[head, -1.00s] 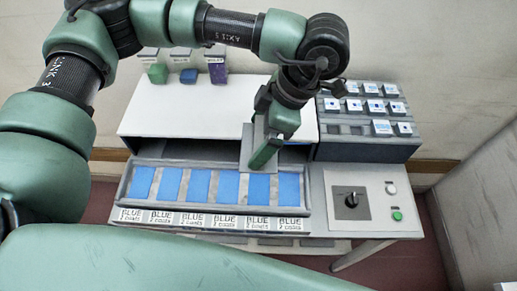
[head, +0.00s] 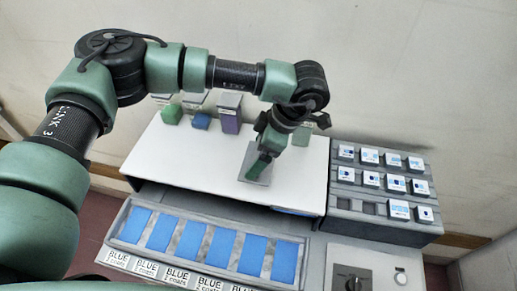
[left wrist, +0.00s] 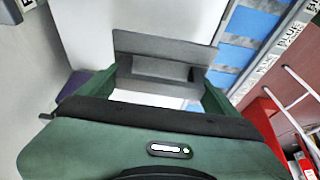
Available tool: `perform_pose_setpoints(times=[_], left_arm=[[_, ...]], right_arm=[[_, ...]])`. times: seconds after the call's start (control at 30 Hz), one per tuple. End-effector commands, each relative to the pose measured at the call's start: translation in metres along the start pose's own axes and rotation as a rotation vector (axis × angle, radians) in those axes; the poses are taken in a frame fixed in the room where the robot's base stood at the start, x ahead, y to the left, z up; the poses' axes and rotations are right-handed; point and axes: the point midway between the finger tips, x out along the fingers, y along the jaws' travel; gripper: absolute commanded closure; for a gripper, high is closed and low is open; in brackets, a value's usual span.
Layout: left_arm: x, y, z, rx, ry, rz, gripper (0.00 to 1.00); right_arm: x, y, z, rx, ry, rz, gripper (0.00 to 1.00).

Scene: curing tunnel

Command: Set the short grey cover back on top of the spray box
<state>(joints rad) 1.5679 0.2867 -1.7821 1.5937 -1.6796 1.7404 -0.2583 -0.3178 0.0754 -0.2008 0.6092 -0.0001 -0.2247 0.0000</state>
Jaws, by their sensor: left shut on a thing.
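My left gripper (head: 262,168) is shut on the short grey cover (head: 254,160), a flat grey plate. In the head view the cover appears over the right part of the white top of a box (head: 190,165), which I take as the spray box. I cannot tell whether the cover touches that top. In the left wrist view the grey cover (left wrist: 165,47) lies across the space between my green fingers, with white surface below it. My right gripper is not in view.
A tray (head: 118,222) of blue swatches lies in front of the box. Green (head: 172,114), blue (head: 201,121) and purple (head: 229,118) blocks stand along its back. A grey rack (head: 346,192) of small labelled cubes is at right, above a panel with a dark knob (head: 352,279).

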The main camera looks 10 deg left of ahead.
Motion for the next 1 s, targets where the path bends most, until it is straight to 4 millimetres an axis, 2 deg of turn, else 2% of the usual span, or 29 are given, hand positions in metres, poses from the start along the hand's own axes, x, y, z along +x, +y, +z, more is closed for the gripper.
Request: perform_pose_setpoints(times=[0.13,0.33,0.4,0.63,0.8,1.0], left_arm=[[0.012,0.0,0.005,-0.001,-0.001,0.0,0.51],[0.029,0.0,0.012,-0.002,0.001,-0.001,0.51],[0.038,0.0,0.016,-0.002,0.0,0.0,0.51],[0.049,0.0,0.02,-0.002,0.0,0.001,0.51],[0.049,0.0,0.021,-0.002,-0.001,0.001,0.51],[0.048,0.0,0.02,-0.002,-0.001,0.001,0.51]], right_arm=[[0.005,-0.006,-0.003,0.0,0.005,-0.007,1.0],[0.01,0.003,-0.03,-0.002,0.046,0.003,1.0],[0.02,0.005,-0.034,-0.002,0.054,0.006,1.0],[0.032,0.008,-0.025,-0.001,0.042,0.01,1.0],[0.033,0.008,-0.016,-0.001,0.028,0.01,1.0],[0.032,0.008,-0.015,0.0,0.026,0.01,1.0]])
